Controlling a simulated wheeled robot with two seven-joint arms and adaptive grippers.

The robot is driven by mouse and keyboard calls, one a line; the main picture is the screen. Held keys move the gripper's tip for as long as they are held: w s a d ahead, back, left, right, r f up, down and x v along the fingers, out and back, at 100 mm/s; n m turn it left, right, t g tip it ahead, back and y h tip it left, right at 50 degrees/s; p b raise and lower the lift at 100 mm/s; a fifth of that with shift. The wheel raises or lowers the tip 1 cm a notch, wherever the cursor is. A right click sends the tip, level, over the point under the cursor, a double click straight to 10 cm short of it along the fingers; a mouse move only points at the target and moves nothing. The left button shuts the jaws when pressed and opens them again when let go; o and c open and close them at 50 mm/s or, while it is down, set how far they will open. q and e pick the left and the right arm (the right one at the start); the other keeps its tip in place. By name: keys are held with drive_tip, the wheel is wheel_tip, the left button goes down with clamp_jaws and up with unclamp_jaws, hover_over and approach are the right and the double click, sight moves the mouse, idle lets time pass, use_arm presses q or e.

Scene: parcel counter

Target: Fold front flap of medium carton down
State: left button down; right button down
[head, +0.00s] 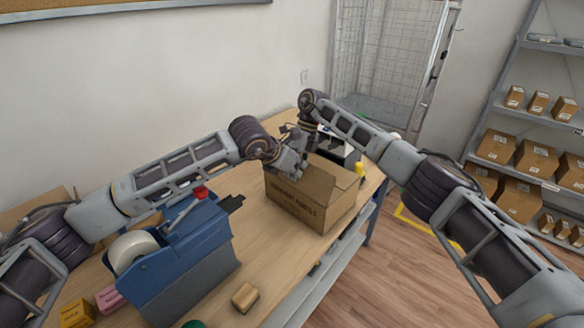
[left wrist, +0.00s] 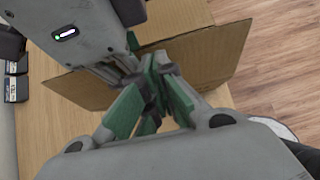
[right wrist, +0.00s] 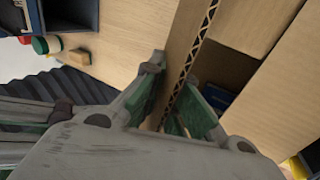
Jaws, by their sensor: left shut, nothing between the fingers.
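The medium carton (head: 292,203) stands on the counter, its printed side towards me. A flap (head: 336,172) stands out at its right end; other flaps are partly hidden behind my grippers. My left gripper (head: 297,168) is at the carton's top; in the left wrist view its fingers (left wrist: 150,92) are together and empty, above a cardboard panel (left wrist: 75,92). My right gripper (right wrist: 176,92) has its fingers apart, one on each side of an upright cardboard panel with a corrugated edge (right wrist: 193,50). Whether both fingers touch it is unclear. Something blue (right wrist: 217,96) shows inside the carton.
A blue tape machine (head: 185,255) stands on the counter at the left. A small brown box (head: 245,296) lies near the front edge. A black and white device (head: 338,148) is behind the carton. Shelves with parcels (head: 535,155) stand at the right.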

idle(0.6)
drive_tip(key=shift+s+a, duration=0.1)
drive_tip(key=shift+a, duration=0.05)
idle(0.3)
drive_tip(key=c, duration=2.2)
unclamp_jaws()
drive_tip(key=shift+a, duration=0.1)
drive_tip(key=o, duration=0.5)
drive_tip(key=shift+d+r, duration=0.1)
drive_tip(key=shift+d, duration=0.15)
drive_tip(key=v, duration=0.7)
drive_tip(key=shift+w+r, duration=0.2)
drive_tip(key=shift+r, duration=0.15)
